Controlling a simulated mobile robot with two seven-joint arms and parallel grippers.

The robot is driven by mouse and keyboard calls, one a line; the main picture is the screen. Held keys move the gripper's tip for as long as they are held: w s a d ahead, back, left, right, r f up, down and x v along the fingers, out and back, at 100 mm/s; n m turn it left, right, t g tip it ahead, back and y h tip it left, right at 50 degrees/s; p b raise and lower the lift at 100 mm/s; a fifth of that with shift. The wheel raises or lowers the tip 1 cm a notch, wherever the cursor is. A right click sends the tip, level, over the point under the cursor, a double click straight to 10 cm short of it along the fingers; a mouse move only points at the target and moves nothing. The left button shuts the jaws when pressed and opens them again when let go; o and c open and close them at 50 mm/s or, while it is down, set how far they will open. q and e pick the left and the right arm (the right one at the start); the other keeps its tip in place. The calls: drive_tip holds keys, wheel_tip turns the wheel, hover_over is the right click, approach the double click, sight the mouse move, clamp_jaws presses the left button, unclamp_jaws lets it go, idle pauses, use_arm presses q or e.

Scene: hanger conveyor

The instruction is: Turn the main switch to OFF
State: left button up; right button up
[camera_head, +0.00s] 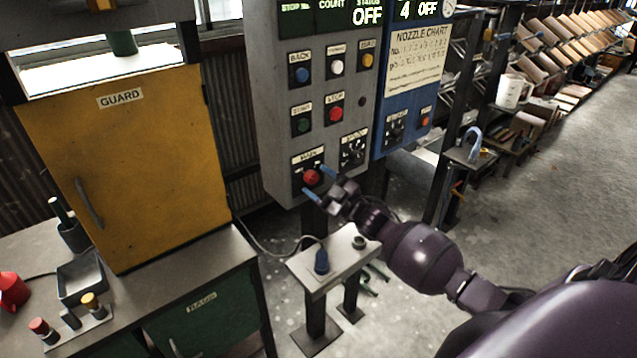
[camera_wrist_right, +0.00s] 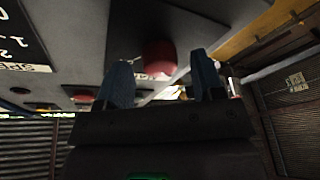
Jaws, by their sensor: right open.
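The main switch (camera_head: 311,177) is a red knob on a dark plate at the bottom left of the grey control panel (camera_head: 283,110). A label above it appears to read MAIN. My right gripper (camera_head: 319,183) is open, with its blue fingertips close to the knob, one to the lower left and one to the upper right of it. In the right wrist view, the red knob (camera_wrist_right: 158,58) shows beyond and between the two blue fingers (camera_wrist_right: 165,84). I cannot tell whether the fingers touch it. My left gripper is not in view.
Another dark knob (camera_head: 353,149) sits up and right of the main switch, with several push buttons above. A blue panel (camera_head: 404,100) stands to the right. A small pedestal table (camera_head: 335,262) stands below my right gripper. A yellow guard door (camera_head: 130,165) is at left.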

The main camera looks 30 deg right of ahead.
drive_tip(key=b+v, duration=0.1)
drive_tip(key=v, duration=0.9)
drive_tip(key=shift+s, duration=0.25)
drive_tip(key=shift+f, duration=0.1)
drive_tip(key=s+a+f+m+g+h, duration=0.3)
drive_tip(key=s+a+f+m+g, duration=0.1)
drive_tip(key=s+a+f, duration=0.3)
drive_tip(key=s+a+f+m+g+h, duration=0.3)
drive_tip(key=s+a+f+m, duration=0.2)
drive_tip(key=s+f, duration=0.6)
drive_tip(key=shift+s+a+f+m+g, duration=0.35)
drive_tip(key=shift+s+a, duration=0.2)
drive_tip(key=shift+a, duration=0.4)
